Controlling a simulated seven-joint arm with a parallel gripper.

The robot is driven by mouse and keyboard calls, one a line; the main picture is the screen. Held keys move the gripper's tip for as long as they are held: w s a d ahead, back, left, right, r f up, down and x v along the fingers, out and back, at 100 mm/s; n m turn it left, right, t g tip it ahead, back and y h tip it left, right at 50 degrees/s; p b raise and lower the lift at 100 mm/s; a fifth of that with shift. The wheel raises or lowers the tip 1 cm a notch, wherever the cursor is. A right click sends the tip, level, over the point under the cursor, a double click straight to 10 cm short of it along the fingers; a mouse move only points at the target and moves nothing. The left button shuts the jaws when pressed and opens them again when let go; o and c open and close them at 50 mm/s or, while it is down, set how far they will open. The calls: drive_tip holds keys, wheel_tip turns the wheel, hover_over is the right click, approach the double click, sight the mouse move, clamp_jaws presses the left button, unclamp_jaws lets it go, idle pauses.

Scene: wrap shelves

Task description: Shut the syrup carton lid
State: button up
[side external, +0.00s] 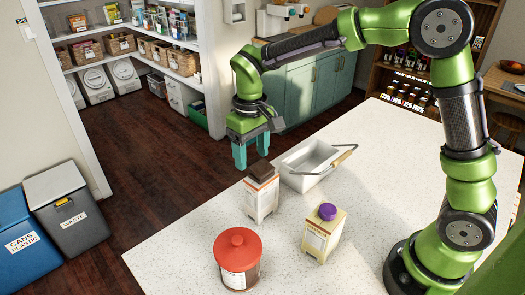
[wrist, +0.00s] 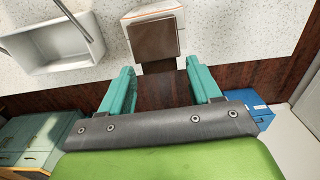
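A white carton (side external: 261,198) with a brown lid (side external: 263,171) stands upright on the pale counter. Its lid looks tilted, raised at the edge near my gripper; how far it is open is hard to tell. In the wrist view the brown lid (wrist: 153,40) shows at top centre, just beyond my fingertips. A cream carton (side external: 323,237) with a purple cap stands to the right and nearer. I cannot read which label says syrup. My gripper (side external: 251,157) points down with teal fingers apart and empty, just left of and above the brown lid; the fingers also show in the wrist view (wrist: 160,71).
A red-lidded canister (side external: 238,262) stands at the counter's near left. A white tray (side external: 307,162) with a wooden-ended handle lies right of the brown-lidded carton. The counter's left edge is close by. The counter right of the tray is clear.

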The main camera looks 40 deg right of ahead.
drive_tip(key=c, duration=0.7)
drive_tip(key=shift+w+f+g, duration=0.25)
drive_tip(key=shift+f+g, duration=0.15)
drive_tip(key=shift+g, duration=0.4)
drive_tip(key=shift+w+f+g, duration=0.2)
drive_tip(key=shift+f+g, duration=0.15)
drive_tip(key=shift+g, duration=0.45)
drive_tip(key=o, duration=0.9)
drive_tip(key=shift+r, duration=0.1)
drive_tip(key=v, duration=1.1)
drive_tip(key=shift+w+a+r, duration=0.1)
drive_tip(key=shift+r, duration=0.3)
